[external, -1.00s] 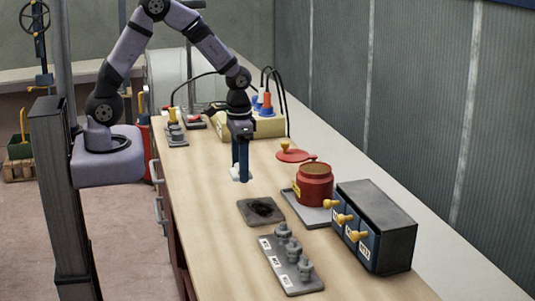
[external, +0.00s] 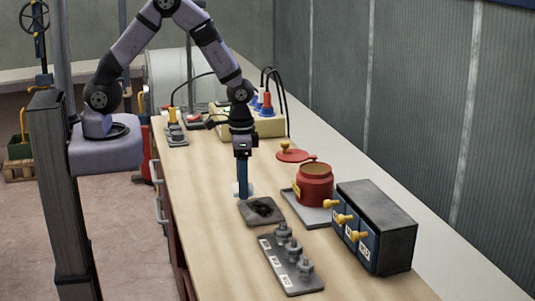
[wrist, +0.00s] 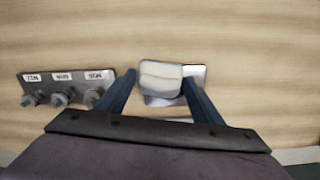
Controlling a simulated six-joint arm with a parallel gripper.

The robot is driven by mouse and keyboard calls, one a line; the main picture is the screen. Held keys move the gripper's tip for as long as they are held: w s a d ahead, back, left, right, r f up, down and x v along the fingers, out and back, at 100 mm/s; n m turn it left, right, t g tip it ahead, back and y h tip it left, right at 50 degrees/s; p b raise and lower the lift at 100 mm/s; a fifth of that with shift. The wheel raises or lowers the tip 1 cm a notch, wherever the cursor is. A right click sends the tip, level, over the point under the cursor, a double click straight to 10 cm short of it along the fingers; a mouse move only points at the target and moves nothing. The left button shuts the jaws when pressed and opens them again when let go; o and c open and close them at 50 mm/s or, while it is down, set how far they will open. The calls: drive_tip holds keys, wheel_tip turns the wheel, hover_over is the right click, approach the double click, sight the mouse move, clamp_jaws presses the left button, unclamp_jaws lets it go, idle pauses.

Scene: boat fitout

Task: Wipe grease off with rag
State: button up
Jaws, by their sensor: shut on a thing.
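My gripper (external: 242,188) points down and is shut on a white rag (external: 238,190). In the wrist view the rag (wrist: 160,76) sits between the fingertips (wrist: 159,80). A square grey plate (external: 250,217) with a dark grease patch (external: 265,208) lies on the bench. The rag is at the plate's far left edge; I cannot tell whether it touches. In the wrist view the rag hides part of the plate (wrist: 195,72), and no grease shows there.
Nearer the viewer lies a labelled strip with several grey fittings (external: 268,257). Right of the plate stand a red pot (external: 314,186) on a grey tray (external: 300,208) and a dark drawer box (external: 392,225). A red lid (external: 294,156) lies behind the pot. The bench left of the plate is clear.

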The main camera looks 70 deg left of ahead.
drive_tip(key=w+d+n, duration=0.2)
drive_tip(key=w, duration=0.4)
drive_tip(key=shift+d, duration=0.15)
